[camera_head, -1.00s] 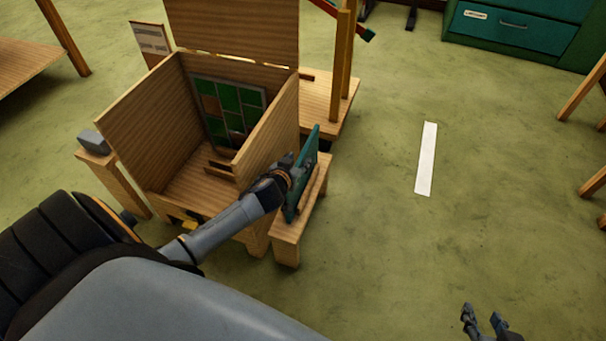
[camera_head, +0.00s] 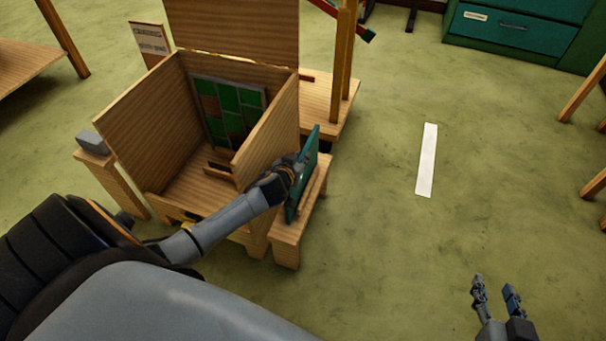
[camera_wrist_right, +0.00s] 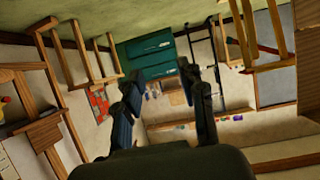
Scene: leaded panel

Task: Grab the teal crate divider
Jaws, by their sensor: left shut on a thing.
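The teal crate divider (camera_head: 307,180) is a thin flat panel standing on edge on a small wooden stand (camera_head: 289,238), just right of the open wooden crate (camera_head: 277,125) in the head view. My left gripper (camera_head: 296,170) is at the divider's left face and upper edge, shut on it; the fingertips are partly hidden. My right gripper (camera_head: 497,293) is at the lower right of the head view, far from the divider, with its fingers apart and empty. Its two open fingers also show in the right wrist view (camera_wrist_right: 168,95).
The crate holds a leaded panel with green and brown panes (camera_head: 228,105) against its back wall. A grey block (camera_head: 92,142) sits on a post at its left. A white strip (camera_head: 426,160) lies on the open floor at right. A teal drawer cabinet (camera_head: 518,30) stands at the back.

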